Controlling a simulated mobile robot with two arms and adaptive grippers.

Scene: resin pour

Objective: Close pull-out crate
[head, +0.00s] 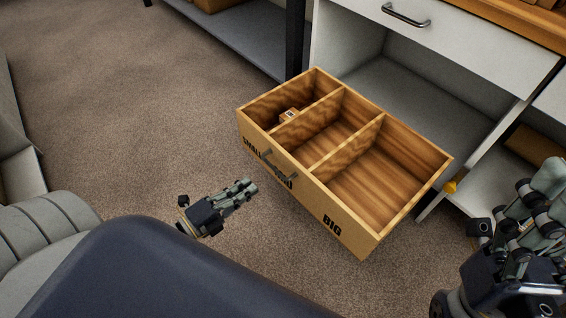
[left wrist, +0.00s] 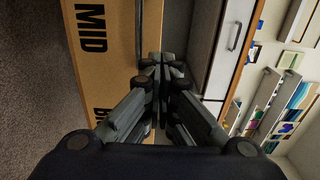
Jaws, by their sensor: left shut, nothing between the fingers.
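The wooden pull-out crate (head: 362,232) is pulled out from the white cabinet, with three compartments open to view. Its front reads SMALL, a partly hidden middle label, and BIG, and carries a grey handle (head: 280,166). My left gripper (head: 250,187) is shut and empty, in front of the crate and apart from the handle in the head view. In the left wrist view, the crate front (left wrist: 112,62) with MID fills the left side, beside the shut fingers (left wrist: 160,62). My right gripper (head: 540,190) is at the right edge; its finger opening is unclear.
The white cabinet (head: 460,40) has a closed drawer with a handle (head: 406,15) above the crate's bay. A grey low shelf (head: 235,45) stands at the back. The carpet (head: 130,120) left of the crate is clear.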

